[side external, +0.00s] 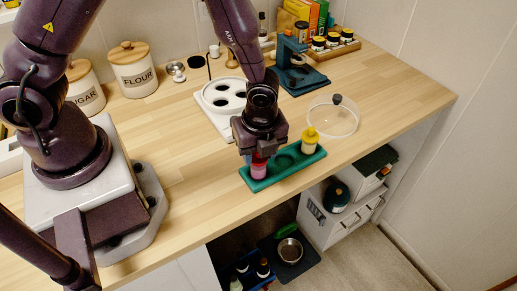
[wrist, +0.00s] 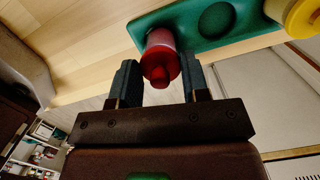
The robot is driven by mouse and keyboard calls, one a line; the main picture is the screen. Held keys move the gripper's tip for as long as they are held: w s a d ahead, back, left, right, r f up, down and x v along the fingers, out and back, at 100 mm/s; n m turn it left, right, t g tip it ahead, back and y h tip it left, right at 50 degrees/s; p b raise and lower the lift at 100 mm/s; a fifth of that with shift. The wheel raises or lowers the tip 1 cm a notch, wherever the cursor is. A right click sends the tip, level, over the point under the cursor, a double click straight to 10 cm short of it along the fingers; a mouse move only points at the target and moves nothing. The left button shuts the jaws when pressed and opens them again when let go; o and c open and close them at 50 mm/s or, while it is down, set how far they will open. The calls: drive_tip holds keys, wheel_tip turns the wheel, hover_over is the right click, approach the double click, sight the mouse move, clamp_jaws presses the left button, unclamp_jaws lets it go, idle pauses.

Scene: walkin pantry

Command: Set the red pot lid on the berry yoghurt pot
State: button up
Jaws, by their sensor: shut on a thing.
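The berry yoghurt pot (side external: 259,171) is pink and stands upright in the near-left end of a green holder (side external: 284,171). The red pot lid (side external: 260,157) is directly over its mouth; I cannot tell whether it is fully seated. My gripper (side external: 261,150) points down over the pot and is shut on the red lid. In the wrist view the red lid (wrist: 161,66), with its knob towards me, lies between the two fingers of my gripper (wrist: 160,80). The lid hides most of the pot there, with a little of its pale side showing.
A pot with a yellow lid (side external: 310,141) stands in the holder's far end, and the middle recess is empty. A clear round dish lid (side external: 334,118) lies to the right. The counter's front edge is close to the holder.

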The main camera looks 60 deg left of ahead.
drive_tip(key=shift+f, duration=0.4)
drive_tip(key=o, duration=1.4)
drive_tip(key=shift+o, duration=0.2)
drive_tip(key=shift+r, duration=0.15)
drive_tip(key=shift+r, duration=3.35)
